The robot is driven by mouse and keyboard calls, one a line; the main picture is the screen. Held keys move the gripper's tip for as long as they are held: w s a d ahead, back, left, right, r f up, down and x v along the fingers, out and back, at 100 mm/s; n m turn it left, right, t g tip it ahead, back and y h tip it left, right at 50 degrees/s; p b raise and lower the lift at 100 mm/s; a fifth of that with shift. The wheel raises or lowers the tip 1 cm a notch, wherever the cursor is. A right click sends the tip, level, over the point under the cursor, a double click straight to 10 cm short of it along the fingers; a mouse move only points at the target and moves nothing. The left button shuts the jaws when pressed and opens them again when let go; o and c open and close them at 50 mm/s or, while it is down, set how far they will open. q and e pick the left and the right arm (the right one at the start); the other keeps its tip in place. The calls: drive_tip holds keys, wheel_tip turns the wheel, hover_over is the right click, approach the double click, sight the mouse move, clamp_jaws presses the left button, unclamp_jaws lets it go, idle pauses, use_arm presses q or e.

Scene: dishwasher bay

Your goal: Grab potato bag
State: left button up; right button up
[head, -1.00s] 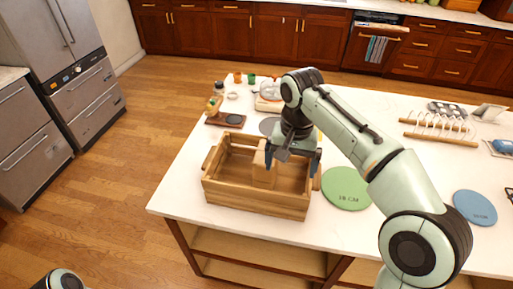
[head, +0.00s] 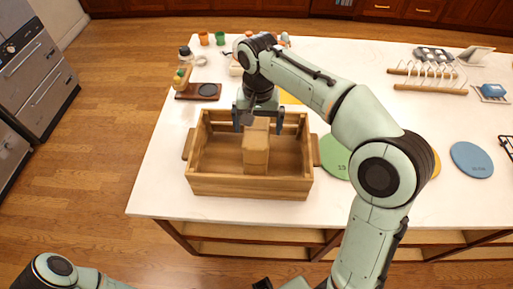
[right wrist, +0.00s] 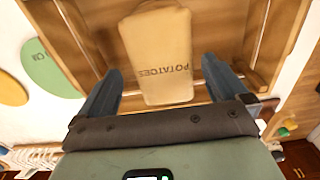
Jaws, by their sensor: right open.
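A tan potato bag (head: 256,150) stands inside a wooden crate (head: 222,186) on the white counter. In the right wrist view the bag (right wrist: 158,50) shows the printed word "POTATOES", upside down. My right gripper (head: 258,122) is open above the crate, at the far side of the bag. In the right wrist view its two fingers (right wrist: 160,82) are spread with the bag's near end between and ahead of them; I cannot tell whether they touch it. My left arm shows only in part at the bottom left of the head view, and its gripper is out of view.
A dark tray (head: 198,91) with a small bottle stands behind the crate. A green round mat (head: 335,160) lies right of it, and a blue one (head: 472,160) farther right. A wooden rack (head: 430,78) stands at the back right. The counter's front left is clear.

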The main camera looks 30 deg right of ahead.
drive_tip(key=f, duration=0.2)
drive_tip(key=f+b, duration=0.1)
drive_tip(key=f, duration=0.2)
drive_tip(key=shift+a+f, duration=0.2)
drive_tip(key=shift+f, duration=0.15)
drive_tip(key=shift+r, duration=0.1)
drive_tip(key=c, duration=1.5)
